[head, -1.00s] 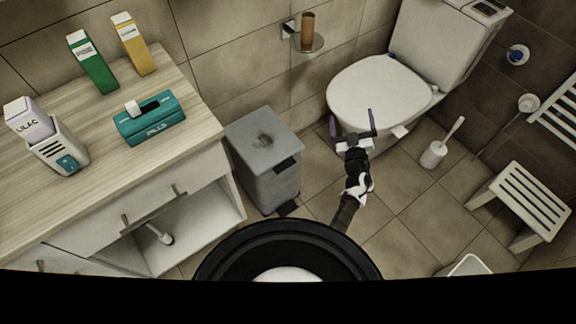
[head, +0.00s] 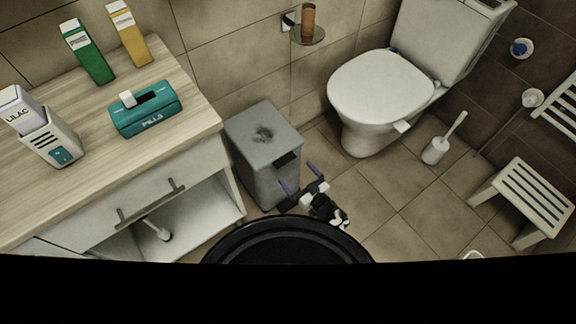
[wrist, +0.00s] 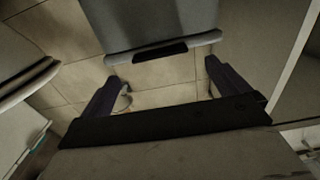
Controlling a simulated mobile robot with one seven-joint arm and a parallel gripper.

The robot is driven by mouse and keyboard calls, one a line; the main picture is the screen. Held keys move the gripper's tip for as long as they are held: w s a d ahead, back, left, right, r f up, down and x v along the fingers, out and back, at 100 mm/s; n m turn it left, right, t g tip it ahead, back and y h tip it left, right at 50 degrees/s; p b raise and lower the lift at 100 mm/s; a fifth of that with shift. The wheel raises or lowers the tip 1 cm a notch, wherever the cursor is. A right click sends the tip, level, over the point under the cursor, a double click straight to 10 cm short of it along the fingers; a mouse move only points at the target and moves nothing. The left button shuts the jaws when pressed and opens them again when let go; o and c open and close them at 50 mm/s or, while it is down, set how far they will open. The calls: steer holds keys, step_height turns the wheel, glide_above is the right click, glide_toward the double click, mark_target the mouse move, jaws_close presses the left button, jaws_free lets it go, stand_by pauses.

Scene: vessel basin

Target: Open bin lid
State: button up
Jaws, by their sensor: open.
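The bin (head: 270,165) is a grey box standing on the floor between the cabinet and the toilet. Its lid (head: 263,132) looks shut and has a dark smudge on top. A dark handle (head: 286,160) sits at the lid's front edge, and it shows in the wrist view (wrist: 160,52). My gripper (head: 300,178) is open and empty in front of the bin, close to the handle. In the wrist view my gripper (wrist: 161,72) has its two fingers spread, with floor visible between them and the handle beyond. I cannot tell whether any finger touches the bin.
The cabinet (head: 150,170) with a wooden top stands close on the bin's left, its lower compartment open. The toilet (head: 380,95) stands right of the bin, with a brush (head: 435,150) beside it. A slatted stool (head: 525,195) is far right. Floor tiles between are clear.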

steer(key=b+x, duration=0.2)
steer(key=x, duration=0.4)
steer(key=shift+c, duration=0.3)
